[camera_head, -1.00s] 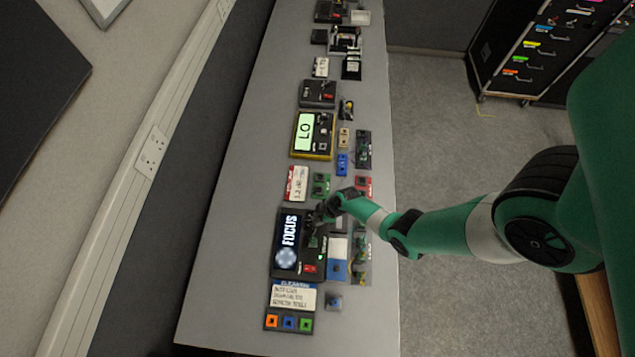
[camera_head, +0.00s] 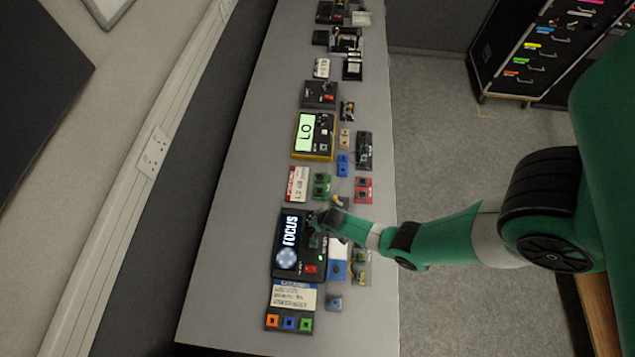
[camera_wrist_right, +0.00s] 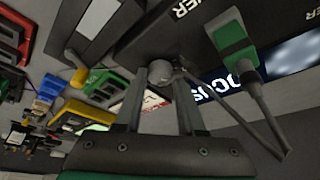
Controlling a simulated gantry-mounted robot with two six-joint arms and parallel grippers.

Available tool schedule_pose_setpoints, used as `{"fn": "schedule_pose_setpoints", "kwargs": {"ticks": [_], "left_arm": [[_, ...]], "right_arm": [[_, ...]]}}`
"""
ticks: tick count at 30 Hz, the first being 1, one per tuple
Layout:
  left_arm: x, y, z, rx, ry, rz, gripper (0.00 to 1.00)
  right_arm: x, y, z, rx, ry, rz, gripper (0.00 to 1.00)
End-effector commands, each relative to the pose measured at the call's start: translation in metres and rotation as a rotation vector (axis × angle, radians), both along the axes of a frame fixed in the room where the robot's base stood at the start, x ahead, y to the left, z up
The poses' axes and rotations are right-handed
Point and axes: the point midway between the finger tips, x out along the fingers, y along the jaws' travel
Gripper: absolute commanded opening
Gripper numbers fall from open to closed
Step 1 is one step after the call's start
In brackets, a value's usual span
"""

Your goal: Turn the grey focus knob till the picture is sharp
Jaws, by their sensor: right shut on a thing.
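The focus box (camera_head: 284,270) is a black unit on the grey bench in the head view. Its screen (camera_head: 288,240) shows the word FOCUS above a pale blue disc that looks blurred. My right gripper (camera_head: 318,219) is at the far end of this box in the head view, hiding the knob there. In the right wrist view its two fingers (camera_wrist_right: 162,76) are shut on the round grey focus knob (camera_wrist_right: 162,69). Part of the screen (camera_wrist_right: 245,85) shows at the right of that view, with blurred light patches. My left gripper is not in view.
A green plug (camera_wrist_right: 231,36) with a dark cable stands close beside the fingers. A yellow meter reading LO (camera_head: 313,136) and a red-and-white label (camera_head: 297,184) lie farther along the bench. The bench strip (camera_head: 235,200) left of the boxes is clear.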

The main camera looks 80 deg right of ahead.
Motion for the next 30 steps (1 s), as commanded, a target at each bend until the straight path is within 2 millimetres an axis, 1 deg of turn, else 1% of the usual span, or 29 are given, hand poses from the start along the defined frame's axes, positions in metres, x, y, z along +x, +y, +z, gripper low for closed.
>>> {"fn": "schedule_pose_setpoints", "kwargs": {"ticks": [1,12,15,20,25,30], "left_arm": [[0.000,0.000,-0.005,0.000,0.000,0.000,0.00],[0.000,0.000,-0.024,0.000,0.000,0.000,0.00],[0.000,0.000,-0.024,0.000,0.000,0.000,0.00],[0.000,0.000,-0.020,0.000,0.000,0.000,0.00],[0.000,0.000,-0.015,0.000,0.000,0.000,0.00],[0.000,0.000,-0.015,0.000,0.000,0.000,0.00]], "right_arm": [[0.001,0.001,-0.002,-0.002,0.000,-0.036,0.00],[0.003,0.003,-0.003,0.000,0.000,-0.394,0.00],[0.004,0.003,-0.001,0.002,0.000,-0.490,0.00],[0.005,0.003,0.001,0.001,0.001,-0.641,0.00],[0.006,0.003,0.000,0.002,0.001,-0.803,0.00],[0.008,0.003,-0.002,0.003,0.000,-0.960,0.00]]}}
